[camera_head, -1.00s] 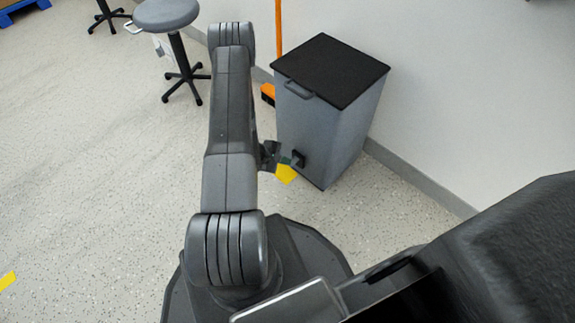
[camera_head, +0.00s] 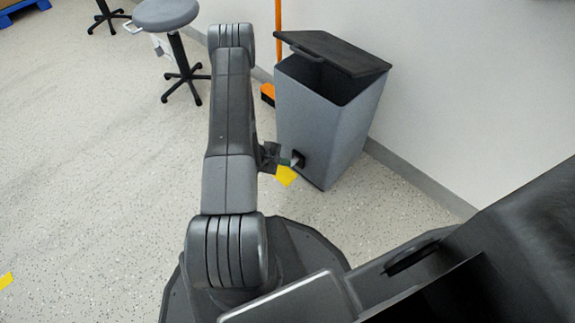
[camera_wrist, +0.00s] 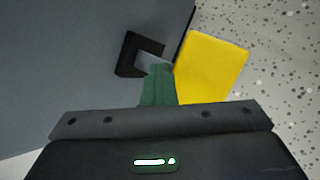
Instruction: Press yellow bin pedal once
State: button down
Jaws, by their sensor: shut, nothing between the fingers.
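The grey bin (camera_head: 312,125) stands against the wall in the head view, its black lid (camera_head: 335,52) tilted up and the inside partly showing. The yellow pedal (camera_head: 286,175) sticks out low at the bin's front; it also shows in the wrist view (camera_wrist: 212,68), beside a metal arm that comes out of a black socket (camera_wrist: 138,54). My gripper (camera_wrist: 158,72) has green fingers, shut and empty, at the pedal's left edge, overlapping its metal arm in the picture. In the head view my gripper (camera_head: 284,160) is small and partly hidden; exact contact cannot be told.
An orange-handled broom (camera_head: 268,93) leans behind the bin's left side. A grey stool (camera_head: 168,14) stands at the upper left. The wall (camera_head: 465,95) closes off the right. The speckled floor (camera_head: 90,170) to the left is open.

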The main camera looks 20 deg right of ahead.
jog(key=shift+s+a+f+b, duration=0.1)
jog(key=shift+s+f+b, duration=0.05)
jog(key=shift+f+b, duration=0.4)
jog(key=shift+s+a+f+b, duration=0.1)
jog(key=shift+f+b, duration=0.25)
jog(key=shift+f, duration=0.3)
dwell(0.4)
dwell(0.3)
jog(key=shift+w+a+r+p, duration=0.15)
jog(key=shift+r+p, duration=0.6)
jog(key=shift+r, duration=1.5)
jog(key=shift+d+r, duration=0.15)
jog(key=shift+d, duration=0.05)
jog(key=shift+d+r+p, duration=0.1)
jog(key=shift+r+p, duration=0.8)
jog(key=shift+r, duration=1.5)
jog(key=shift+f, duration=0.15)
